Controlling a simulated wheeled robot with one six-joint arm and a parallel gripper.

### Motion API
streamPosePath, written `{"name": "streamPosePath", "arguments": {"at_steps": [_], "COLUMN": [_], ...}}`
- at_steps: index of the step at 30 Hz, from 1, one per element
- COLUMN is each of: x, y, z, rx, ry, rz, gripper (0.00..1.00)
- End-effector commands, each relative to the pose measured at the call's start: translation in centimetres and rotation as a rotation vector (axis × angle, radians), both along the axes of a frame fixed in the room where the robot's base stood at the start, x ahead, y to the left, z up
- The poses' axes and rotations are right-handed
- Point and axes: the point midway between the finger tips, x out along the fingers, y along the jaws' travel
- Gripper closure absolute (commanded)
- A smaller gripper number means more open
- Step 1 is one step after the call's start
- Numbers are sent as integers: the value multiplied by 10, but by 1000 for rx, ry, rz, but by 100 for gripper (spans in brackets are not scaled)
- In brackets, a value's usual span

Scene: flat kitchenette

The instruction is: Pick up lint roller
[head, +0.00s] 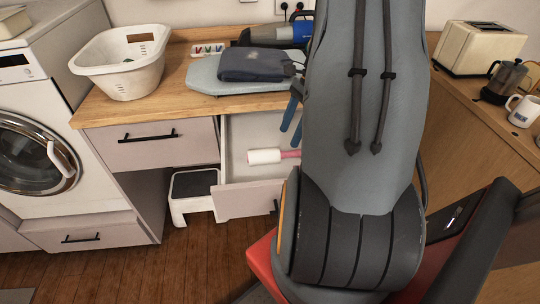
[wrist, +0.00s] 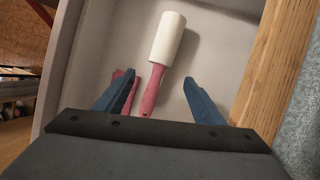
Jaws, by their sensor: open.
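The lint roller (head: 267,156) lies in an open drawer (head: 240,200). It has a white roll and a pink handle. In the wrist view the lint roller (wrist: 165,42) lies ahead of my gripper, with its handle pointing back between the fingers. My gripper (wrist: 158,92) is open and empty, with blue fingers either side of the handle's line. In the head view my gripper (head: 291,112) is at the drawer's right part, partly hidden by my arm. Another reddish-pink item (wrist: 122,84) lies near the left finger, mostly hidden.
The wooden counter (head: 195,110) overhangs the drawer and its edge is close on the right in the wrist view. A laundry basket (head: 122,75), an ironing board with folded dark cloth (head: 255,64) stand on it. A white step stool (head: 192,195) is left of the drawer.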

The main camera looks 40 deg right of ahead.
Motion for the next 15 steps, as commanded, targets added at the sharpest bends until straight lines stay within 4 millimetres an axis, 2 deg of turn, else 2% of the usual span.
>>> {"name": "streamPosePath", "arguments": {"at_steps": [8, 15], "x": [1, 4], "y": [14, 30], "z": [-24, -53], "rx": [2, 2], "ry": [2, 3], "rz": [5, 6], "gripper": [37, 37]}}
